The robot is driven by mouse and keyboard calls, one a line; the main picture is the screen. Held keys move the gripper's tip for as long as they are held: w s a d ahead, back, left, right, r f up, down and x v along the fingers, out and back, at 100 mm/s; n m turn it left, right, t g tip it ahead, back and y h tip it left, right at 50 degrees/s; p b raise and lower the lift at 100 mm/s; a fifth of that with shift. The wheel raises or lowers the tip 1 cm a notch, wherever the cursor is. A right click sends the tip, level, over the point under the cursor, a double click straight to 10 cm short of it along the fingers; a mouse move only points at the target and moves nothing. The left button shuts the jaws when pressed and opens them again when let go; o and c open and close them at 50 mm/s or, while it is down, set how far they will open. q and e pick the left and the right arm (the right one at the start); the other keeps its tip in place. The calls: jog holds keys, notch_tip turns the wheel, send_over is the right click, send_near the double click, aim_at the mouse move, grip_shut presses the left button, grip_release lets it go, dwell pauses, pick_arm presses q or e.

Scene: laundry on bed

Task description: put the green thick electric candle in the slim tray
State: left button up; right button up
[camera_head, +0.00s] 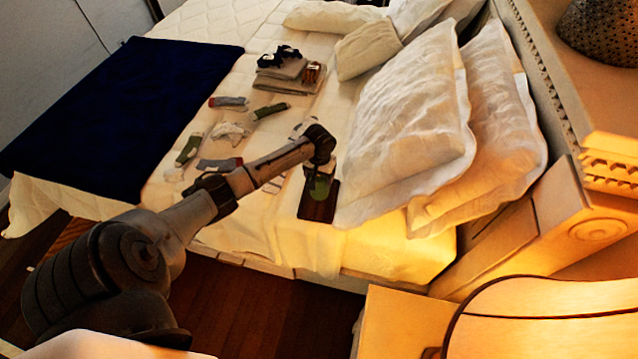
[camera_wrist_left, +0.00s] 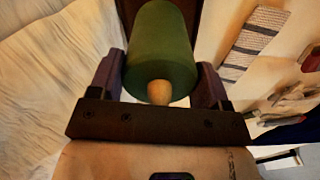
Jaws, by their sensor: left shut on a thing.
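The green thick electric candle (camera_wrist_left: 160,50) is between the two fingers of my left gripper (camera_wrist_left: 161,85), which is shut on it. In the head view the candle (camera_head: 320,187) is at the dark slim tray (camera_head: 315,209), under my left gripper (camera_head: 321,168). The tray lies on the bed beside the big pillow. In the left wrist view a strip of the dark tray (camera_wrist_left: 128,8) shows behind the candle. I cannot tell whether the candle touches the tray. My right gripper is not in view.
White pillows (camera_head: 410,120) stand close to the right of the tray. Several socks (camera_head: 188,150) lie left of my arm. Folded cloths (camera_head: 285,75) with small items lie farther back. A dark blue blanket (camera_head: 120,105) covers the bed's left side.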

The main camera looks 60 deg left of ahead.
pick_arm(q)
jog(key=shift+a+f, duration=0.15)
jog(key=shift+a, duration=0.05)
jog(key=shift+f+b, duration=0.35)
jog(key=shift+f, duration=1.6)
jog(key=shift+f, duration=0.1)
jog(key=o, duration=1.2)
jog(key=shift+o, duration=0.2)
